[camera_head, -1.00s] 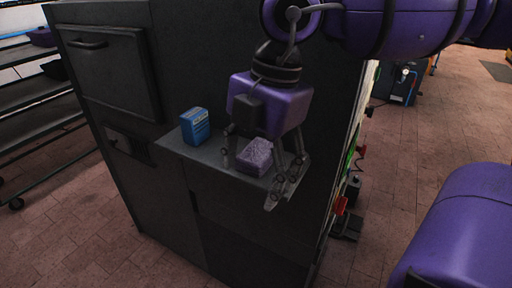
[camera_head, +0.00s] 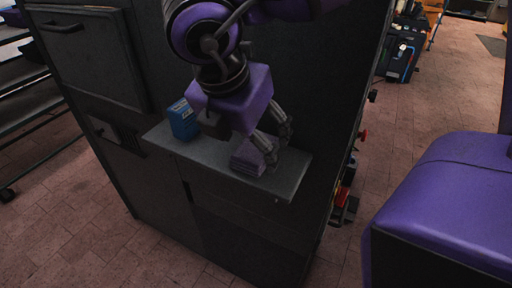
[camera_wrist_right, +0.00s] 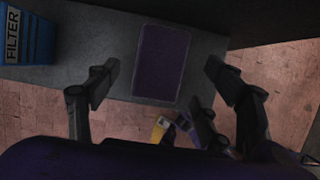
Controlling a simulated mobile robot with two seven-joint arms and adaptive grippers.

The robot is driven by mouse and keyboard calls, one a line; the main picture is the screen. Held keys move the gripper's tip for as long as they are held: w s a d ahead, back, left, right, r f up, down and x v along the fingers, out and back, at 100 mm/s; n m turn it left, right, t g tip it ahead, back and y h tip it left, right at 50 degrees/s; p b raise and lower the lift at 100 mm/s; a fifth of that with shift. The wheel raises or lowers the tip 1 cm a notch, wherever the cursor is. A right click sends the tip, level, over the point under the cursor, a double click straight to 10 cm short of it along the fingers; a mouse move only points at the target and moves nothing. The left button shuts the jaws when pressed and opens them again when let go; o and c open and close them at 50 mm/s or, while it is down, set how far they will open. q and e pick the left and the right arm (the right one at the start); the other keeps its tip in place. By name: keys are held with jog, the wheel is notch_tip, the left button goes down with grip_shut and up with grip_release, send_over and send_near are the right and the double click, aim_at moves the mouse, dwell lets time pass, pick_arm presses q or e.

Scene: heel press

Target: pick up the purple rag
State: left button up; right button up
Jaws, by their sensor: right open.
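The purple rag (camera_head: 247,161) is a folded, roughly rectangular pad lying on the grey shelf (camera_head: 285,180) of a dark cabinet. In the right wrist view the rag (camera_wrist_right: 160,62) shows from above, beyond and between the spread fingers of my right gripper (camera_wrist_right: 160,85). In the head view my right gripper (camera_head: 268,140) is over the shelf, with its fingers behind and right of the rag and its palm partly covering the shelf. The gripper is open and empty. I cannot tell whether a finger touches the rag.
A blue box (camera_head: 183,119) stands on the shelf left of the rag; its "FILTER" label shows in the wrist view (camera_wrist_right: 28,32). The cabinet face (camera_head: 320,90) rises behind the shelf. A wire rack is at far left. Open tiled floor (camera_head: 70,230) lies in front.

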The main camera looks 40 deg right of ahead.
jog(key=shift+x, duration=1)
jog(key=c, duration=1.1)
